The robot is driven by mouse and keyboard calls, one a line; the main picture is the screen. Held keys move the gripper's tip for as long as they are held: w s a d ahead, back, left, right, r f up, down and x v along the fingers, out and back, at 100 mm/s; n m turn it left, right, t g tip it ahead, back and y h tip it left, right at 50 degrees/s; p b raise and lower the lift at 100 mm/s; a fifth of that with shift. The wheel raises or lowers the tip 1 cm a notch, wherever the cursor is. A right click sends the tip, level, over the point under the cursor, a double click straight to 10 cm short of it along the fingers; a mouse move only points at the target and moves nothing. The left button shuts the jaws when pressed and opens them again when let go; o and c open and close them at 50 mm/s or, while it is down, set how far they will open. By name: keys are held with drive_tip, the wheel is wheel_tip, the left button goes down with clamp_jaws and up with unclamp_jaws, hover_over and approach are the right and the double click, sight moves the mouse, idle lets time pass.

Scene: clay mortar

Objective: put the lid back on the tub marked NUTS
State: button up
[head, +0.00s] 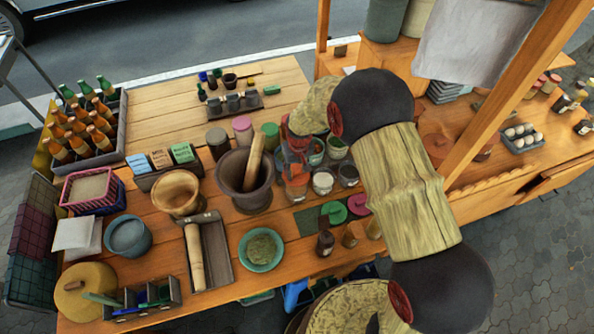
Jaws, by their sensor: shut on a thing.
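My gripper (296,158) is over the group of small tubs right of the mortar, partly hidden by my own arm. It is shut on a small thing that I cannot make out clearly. Below it stands a reddish tub (297,187). Beside that are a tub with pale contents (323,182) and a tub with dark contents (348,175). Behind them another open tub (337,148) shows. The markings are too small to read, so I cannot tell which tub says NUTS. A green lid (334,212) and a pink lid (358,205) lie in front of the tubs.
A dark mortar (244,190) with a leaning pestle (254,160) stands close on the left. Several closed jars, including a green-topped one (270,132), stand behind. A green bowl (261,250) and a dark bottle (325,243) are in front. The back-left boards are partly clear.

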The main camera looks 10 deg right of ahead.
drive_tip(key=shift+f+b, duration=1.45)
drive_tip(key=shift+f, duration=1.35)
drive_tip(key=shift+f+b, duration=0.15)
drive_tip(key=shift+b, duration=0.3)
idle(0.4)
drive_tip(key=o, duration=1)
drive_tip(key=shift+o, duration=1.1)
drive_tip(key=o, duration=0.3)
